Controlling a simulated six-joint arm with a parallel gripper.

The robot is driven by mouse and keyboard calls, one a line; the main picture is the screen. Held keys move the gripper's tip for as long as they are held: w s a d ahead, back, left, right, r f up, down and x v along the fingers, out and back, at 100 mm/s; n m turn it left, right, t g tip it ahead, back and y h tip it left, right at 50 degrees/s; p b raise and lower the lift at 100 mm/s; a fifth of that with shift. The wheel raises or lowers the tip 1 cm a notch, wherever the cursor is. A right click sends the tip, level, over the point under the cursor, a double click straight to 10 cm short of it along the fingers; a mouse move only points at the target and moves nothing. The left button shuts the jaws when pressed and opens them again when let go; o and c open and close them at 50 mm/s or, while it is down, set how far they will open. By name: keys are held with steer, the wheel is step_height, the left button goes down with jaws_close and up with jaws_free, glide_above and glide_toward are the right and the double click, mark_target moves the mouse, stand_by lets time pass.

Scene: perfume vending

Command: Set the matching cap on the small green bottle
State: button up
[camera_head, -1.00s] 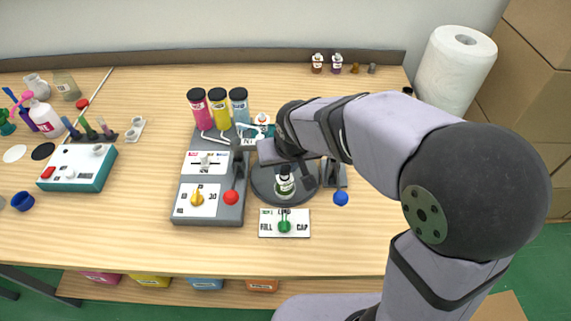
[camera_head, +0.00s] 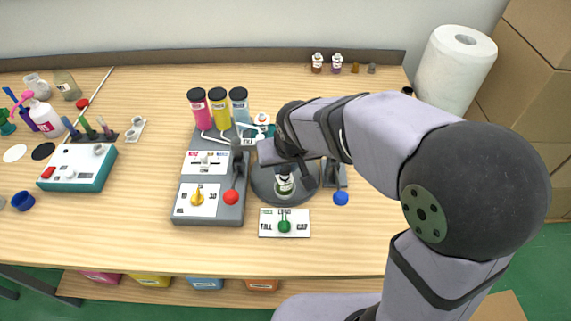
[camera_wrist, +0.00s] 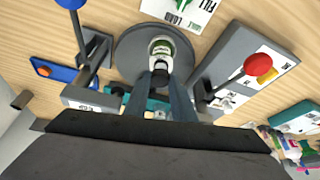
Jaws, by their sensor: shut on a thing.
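The small green bottle (camera_head: 284,188) stands upright on the round grey turntable (camera_head: 262,193), below my gripper. In the wrist view the bottle (camera_wrist: 161,44) shows its green contents and white label just beyond my fingertips. In the head view my arm covers much of the gripper.
A control panel with a red-knobbed lever (camera_head: 231,197) stands left of the turntable, and a blue-knobbed lever (camera_head: 341,198) stands right. Pink, yellow and blue cylinders (camera_head: 219,108) stand behind the panel.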

steer(key=shift+f+b, duration=0.45)
steer(key=shift+f, duration=0.3)
stand_by(1.3)
steer(key=o, duration=1.1)
steer(key=shift+o, duration=0.6)
steer(key=o, duration=0.4)
steer(key=shift+c, duration=0.2)
steer(key=shift+r, duration=0.2)
steer(key=shift+r+p, duration=3.25)
steer(key=shift+r, duration=0.35)
